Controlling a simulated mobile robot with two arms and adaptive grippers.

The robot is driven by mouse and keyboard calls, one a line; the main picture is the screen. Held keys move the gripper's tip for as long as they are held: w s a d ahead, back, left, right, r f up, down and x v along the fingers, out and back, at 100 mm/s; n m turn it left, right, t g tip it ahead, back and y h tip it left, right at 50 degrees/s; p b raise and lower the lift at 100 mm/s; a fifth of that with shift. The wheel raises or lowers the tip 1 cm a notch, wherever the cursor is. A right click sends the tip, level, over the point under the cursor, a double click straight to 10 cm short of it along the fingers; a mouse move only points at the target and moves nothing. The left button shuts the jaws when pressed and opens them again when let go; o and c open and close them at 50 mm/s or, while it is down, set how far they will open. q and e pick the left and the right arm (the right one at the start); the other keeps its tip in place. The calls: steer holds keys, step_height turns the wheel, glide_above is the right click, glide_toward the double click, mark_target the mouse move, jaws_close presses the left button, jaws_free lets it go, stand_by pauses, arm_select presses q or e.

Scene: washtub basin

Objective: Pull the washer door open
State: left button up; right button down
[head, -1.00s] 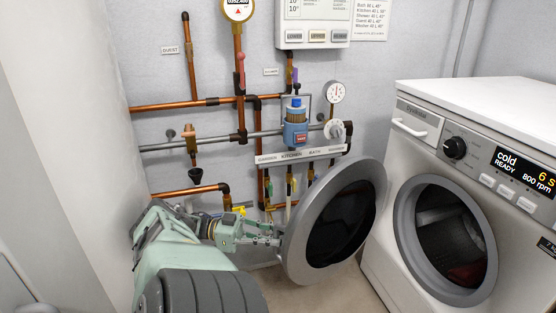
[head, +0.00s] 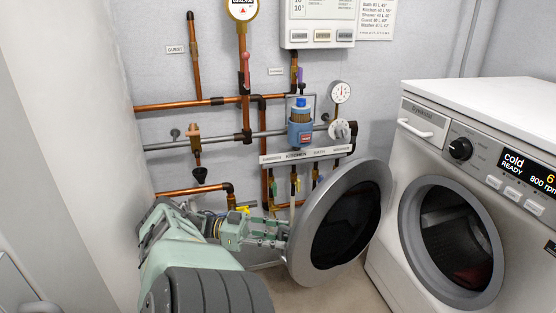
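The white washer (head: 400,200) stands at the right with its front facing left. Its round door (head: 307,222), a grey ring with dark glass, stands wide open to the left of the machine. The round opening (head: 408,235) is uncovered and shows the dark drum. My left gripper (head: 284,236) comes in from the left and reaches the left edge of the door ring. Its fingertips are at or just behind the rim, so I cannot tell whether they grip it. My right gripper is not in view.
Copper and grey pipes with valves, a blue filter (head: 300,134) and a gauge (head: 341,92) cover the back wall behind the door. A pale wall (head: 75,130) stands close at the left. A little bare floor (head: 345,290) shows between door and washer.

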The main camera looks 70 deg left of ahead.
arm_select(q)
step_height(320, 180, up, 10)
steer(key=shift+w, duration=0.15)
stand_by(0.9)
stand_by(0.5)
